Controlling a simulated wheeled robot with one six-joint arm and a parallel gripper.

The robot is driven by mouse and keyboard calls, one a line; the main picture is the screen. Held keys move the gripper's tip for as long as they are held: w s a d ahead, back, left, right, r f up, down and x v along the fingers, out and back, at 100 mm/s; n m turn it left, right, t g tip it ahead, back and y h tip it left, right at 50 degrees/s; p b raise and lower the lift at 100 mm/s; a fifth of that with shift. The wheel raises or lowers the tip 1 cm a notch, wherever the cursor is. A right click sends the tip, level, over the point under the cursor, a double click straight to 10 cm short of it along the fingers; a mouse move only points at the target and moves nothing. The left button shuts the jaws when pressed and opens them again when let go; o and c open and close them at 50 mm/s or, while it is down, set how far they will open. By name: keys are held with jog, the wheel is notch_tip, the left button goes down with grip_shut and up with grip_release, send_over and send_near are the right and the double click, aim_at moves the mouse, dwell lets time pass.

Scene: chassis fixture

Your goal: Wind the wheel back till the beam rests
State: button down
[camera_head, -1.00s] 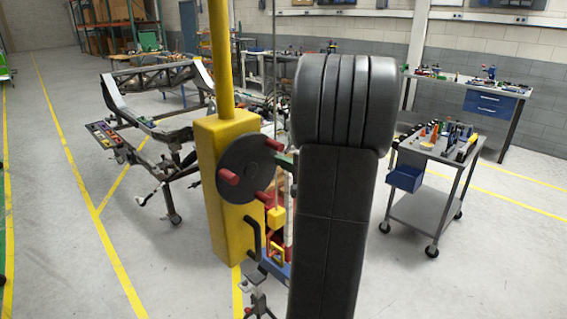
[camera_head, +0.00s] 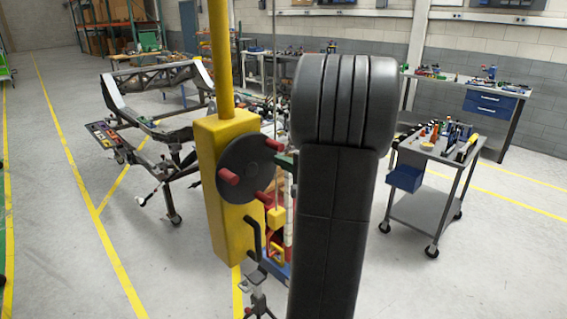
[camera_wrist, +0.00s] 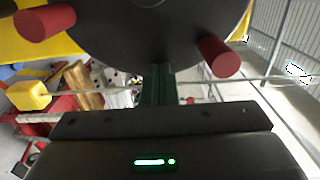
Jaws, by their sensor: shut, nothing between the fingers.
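The wheel (camera_head: 246,168) is a dark round disc on the side of a yellow post box (camera_head: 218,150), with red pegs (camera_head: 228,177) standing out from its face. In the wrist view the wheel (camera_wrist: 150,35) fills the top, with one red peg (camera_wrist: 45,22) at left and another (camera_wrist: 218,55) at right. My gripper (camera_wrist: 157,75) is shut and empty, its green fingers reaching to the wheel's lower edge between these pegs. I cannot tell whether they touch the disc. In the head view my arm hides most of the gripper. I cannot clearly pick out the beam.
A chassis frame (camera_head: 150,128) stands at left behind the post. A grey trolley (camera_head: 425,208) with a blue bin (camera_head: 405,177) and small tools stands at right. A workbench with blue drawers (camera_head: 490,103) is behind it. The floor at front left is clear.

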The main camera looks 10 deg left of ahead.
aim_at(281, 147)
jog(key=r+p, duration=0.3)
jog(key=p, duration=0.1)
jog(key=shift+s+a+r, duration=0.15)
jog(key=shift+s+a, duration=0.1)
jog(key=shift+s, duration=0.05)
jog(key=shift+r, duration=0.1)
jog(key=shift+s+a+r+p, duration=0.2)
jog(key=shift+s+r+p, duration=0.05)
jog(key=shift+r+p, duration=0.35)
jog(key=shift+s+a+r+p, duration=0.25)
jog(key=shift+r+p, duration=0.2)
jog(key=shift+p, duration=0.15)
jog(key=shift+s+a+r, duration=0.15)
jog(key=shift+s+r, duration=0.05)
jog(key=shift+r, duration=0.05)
jog(key=shift+s, duration=0.1)
